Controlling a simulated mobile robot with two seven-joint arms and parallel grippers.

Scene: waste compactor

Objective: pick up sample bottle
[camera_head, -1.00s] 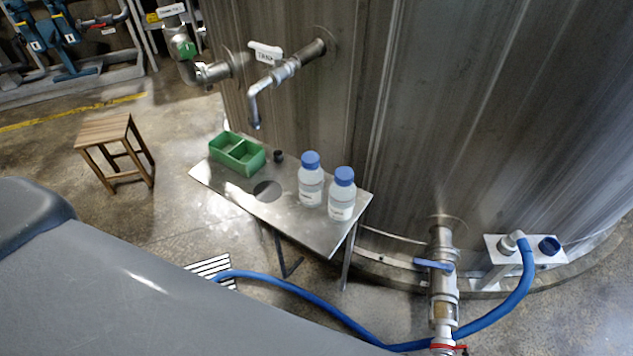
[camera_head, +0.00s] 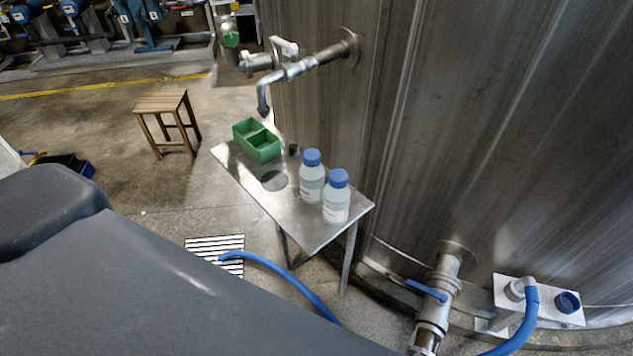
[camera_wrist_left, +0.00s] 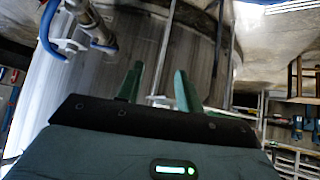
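Two sample bottles, clear with blue caps and white labels, stand upright on the small steel table (camera_head: 300,228). One bottle (camera_head: 312,182) is farther back and the other bottle (camera_head: 336,204) is nearer the table's right corner; they stand close together. My left gripper (camera_wrist_left: 157,76) shows in the left wrist view with its two green fingers apart and nothing between them. Neither bottle can be made out in that view. Neither gripper shows in the head view, and my right gripper is not seen at all.
A green divided box (camera_head: 257,140) and a small dark object (camera_head: 294,149) share the table, which has a round hole. A bent tap (camera_head: 264,95) juts from the tank (camera_head: 480,130) above it. A wooden stool (camera_head: 165,103) stands left; a blue hose (camera_head: 290,281) crosses the floor.

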